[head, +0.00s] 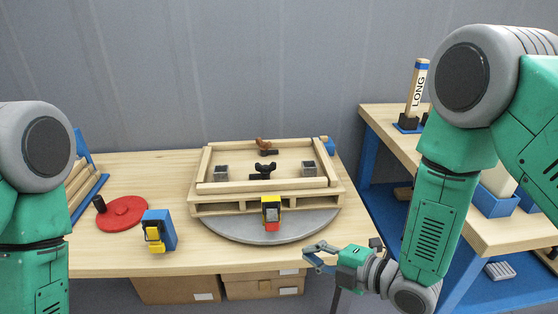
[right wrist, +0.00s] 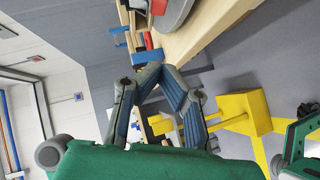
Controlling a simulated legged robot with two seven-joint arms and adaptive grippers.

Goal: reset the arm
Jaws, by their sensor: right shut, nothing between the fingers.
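My right arm (head: 440,220) comes down from the right side of the head view and is bent at the elbow. Its gripper (head: 317,258) points left, just in front of the table's front right edge. In the right wrist view the gripper (right wrist: 160,74) has its fingertips together with nothing held. My left arm (head: 38,210) stands at the left edge of the head view, and its gripper is out of the picture.
A wooden table (head: 190,262) carries a round grey turntable (head: 225,228) with a wooden pallet frame (head: 212,210). A red disc (head: 125,212) and a blue-yellow block (head: 160,230) sit left. A wooden shelf (head: 475,231) with blue legs stands right. Cardboard boxes (head: 178,289) lie below.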

